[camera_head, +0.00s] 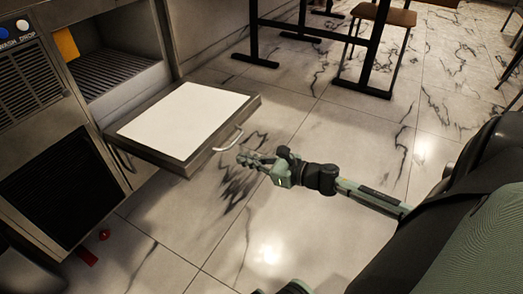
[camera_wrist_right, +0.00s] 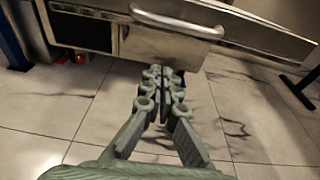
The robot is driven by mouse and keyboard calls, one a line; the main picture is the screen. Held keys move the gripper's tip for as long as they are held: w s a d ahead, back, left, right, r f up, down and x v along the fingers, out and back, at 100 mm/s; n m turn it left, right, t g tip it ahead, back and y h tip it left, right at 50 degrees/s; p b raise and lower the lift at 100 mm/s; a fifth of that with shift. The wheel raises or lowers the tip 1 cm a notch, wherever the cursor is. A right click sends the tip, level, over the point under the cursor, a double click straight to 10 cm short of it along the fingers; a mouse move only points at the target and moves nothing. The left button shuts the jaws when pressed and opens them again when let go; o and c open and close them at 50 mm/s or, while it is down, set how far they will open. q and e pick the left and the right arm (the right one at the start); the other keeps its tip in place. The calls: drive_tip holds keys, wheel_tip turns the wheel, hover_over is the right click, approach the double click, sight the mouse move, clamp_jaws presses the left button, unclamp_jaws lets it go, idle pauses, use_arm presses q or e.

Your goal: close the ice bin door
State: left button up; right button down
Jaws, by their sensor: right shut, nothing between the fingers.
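The ice bin door (camera_head: 185,118) is folded down and sticks out roughly level from the machine's front, its white inner panel facing up. Its curved metal handle (camera_head: 230,139) is on the outer edge; the handle also shows at the top of the right wrist view (camera_wrist_right: 178,22). My right gripper (camera_head: 248,160) is beside the handle, a little to its right and lower in the picture, apart from it. Its fingers (camera_wrist_right: 160,76) are together and empty, below the door's edge in the wrist view. My left gripper is not in view.
The ice bin opening (camera_head: 118,80) is behind the door, with an orange object (camera_head: 67,44) at its left. Small red items (camera_head: 104,235) lie on the floor near the machine. A table (camera_head: 370,50) and chair (camera_head: 388,14) stand at the back. The tiled floor before the door is clear.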

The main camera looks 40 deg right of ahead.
drive_tip(key=r, duration=0.2)
drive_tip(key=w+r, duration=0.1)
drive_tip(key=shift+a+r+p, duration=0.2)
drive_tip(key=shift+r+p, duration=0.15)
drive_tip(key=shift+r, duration=0.1)
